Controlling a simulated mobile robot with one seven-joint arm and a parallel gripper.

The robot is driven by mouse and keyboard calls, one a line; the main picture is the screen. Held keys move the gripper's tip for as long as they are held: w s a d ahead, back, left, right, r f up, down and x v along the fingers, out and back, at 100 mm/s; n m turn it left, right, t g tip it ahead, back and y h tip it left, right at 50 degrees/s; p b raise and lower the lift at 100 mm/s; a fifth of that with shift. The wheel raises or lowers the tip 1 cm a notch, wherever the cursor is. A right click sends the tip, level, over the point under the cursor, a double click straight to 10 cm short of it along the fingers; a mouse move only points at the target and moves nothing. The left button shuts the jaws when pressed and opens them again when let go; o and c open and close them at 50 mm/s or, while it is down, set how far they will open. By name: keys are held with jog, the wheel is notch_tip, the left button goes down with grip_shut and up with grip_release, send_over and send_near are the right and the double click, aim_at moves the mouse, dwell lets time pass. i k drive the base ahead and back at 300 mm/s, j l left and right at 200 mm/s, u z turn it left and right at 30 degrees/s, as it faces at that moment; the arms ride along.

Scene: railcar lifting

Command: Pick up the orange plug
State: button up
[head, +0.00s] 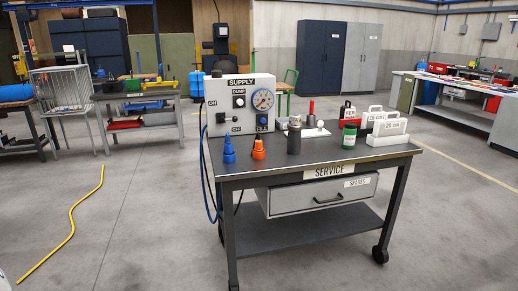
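The orange plug (259,149) stands upright on the dark top of the service cart (330,149), near its left front part. It is a small cone shape with a wider base. A blue plug (229,149) of similar shape stands just to its left, apart from it. Nothing covers the orange plug in the head view. My gripper is not in view, so its state and its place relative to the plug do not show.
A grey supply panel (241,105) with a gauge stands behind the plugs. To the right are a dark cylinder (294,137), a green-topped jar (349,136) and white labelled blocks (388,131). A yellow hose (73,222) lies on the floor at left. Floor before the cart is clear.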

aim_at(258, 148)
jog(key=i+l, duration=0.2)
jog(key=i, duration=0.45)
jog(key=i+l, duration=0.2)
jog(key=i, duration=0.45)
jog(key=i+l, duration=0.15)
jog(key=i, duration=0.45)
jog(key=i+l, duration=0.2)
jog(key=i, duration=0.45)
